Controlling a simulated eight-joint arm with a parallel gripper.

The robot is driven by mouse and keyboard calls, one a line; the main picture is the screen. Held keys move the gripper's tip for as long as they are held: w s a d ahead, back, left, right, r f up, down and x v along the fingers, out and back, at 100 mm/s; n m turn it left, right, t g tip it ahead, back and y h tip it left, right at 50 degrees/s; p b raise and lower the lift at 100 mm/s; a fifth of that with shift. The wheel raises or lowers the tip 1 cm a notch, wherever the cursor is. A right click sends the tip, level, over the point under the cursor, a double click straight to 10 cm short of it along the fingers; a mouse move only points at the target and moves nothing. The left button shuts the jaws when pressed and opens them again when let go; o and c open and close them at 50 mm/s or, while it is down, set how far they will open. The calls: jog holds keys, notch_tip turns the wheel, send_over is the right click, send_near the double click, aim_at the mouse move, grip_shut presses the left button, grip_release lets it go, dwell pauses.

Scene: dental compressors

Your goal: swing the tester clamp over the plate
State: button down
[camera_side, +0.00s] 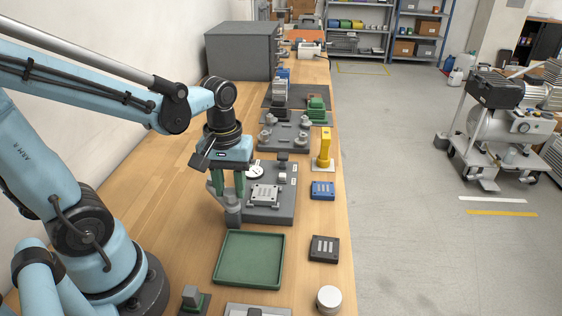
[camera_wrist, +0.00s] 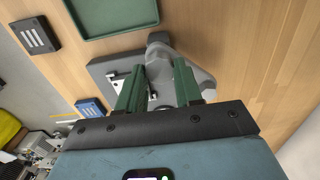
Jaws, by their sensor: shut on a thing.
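The tester has a grey base (camera_side: 283,214) on the wooden bench, with a light metal plate (camera_side: 265,194) and a round white dial (camera_side: 255,171) on it. The grey tester clamp (camera_side: 233,216) stands at the left edge of the base, to the left of the plate and not over it. My gripper (camera_side: 229,194) points down with its green fingers shut on the clamp's upper part. In the wrist view the green fingers (camera_wrist: 159,70) straddle the grey clamp (camera_wrist: 159,52). The fingers hide part of the clamp and most of the plate there.
A green tray (camera_side: 218,272) lies in front of the tester. A blue block (camera_side: 322,190), a dark block (camera_side: 324,249) and a yellow stand (camera_side: 325,147) are to the right. A grey fixture (camera_side: 286,137) stands behind. The bench left of the clamp is mostly clear.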

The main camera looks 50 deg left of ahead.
jog(key=shift+m, duration=0.3)
jog(key=m, duration=0.3)
jog(key=shift+m, duration=0.3)
jog(key=m, duration=0.4)
jog(key=shift+d+m, duration=0.15)
jog(key=shift+m, duration=0.15)
jog(key=m, duration=0.4)
jog(key=shift+m, duration=0.3)
jog(key=m, duration=0.4)
jog(key=shift+d, duration=0.1)
jog(key=shift+m, duration=0.3)
jog(key=c, duration=0.8)
grip_release()
jog(key=shift+o, duration=0.2)
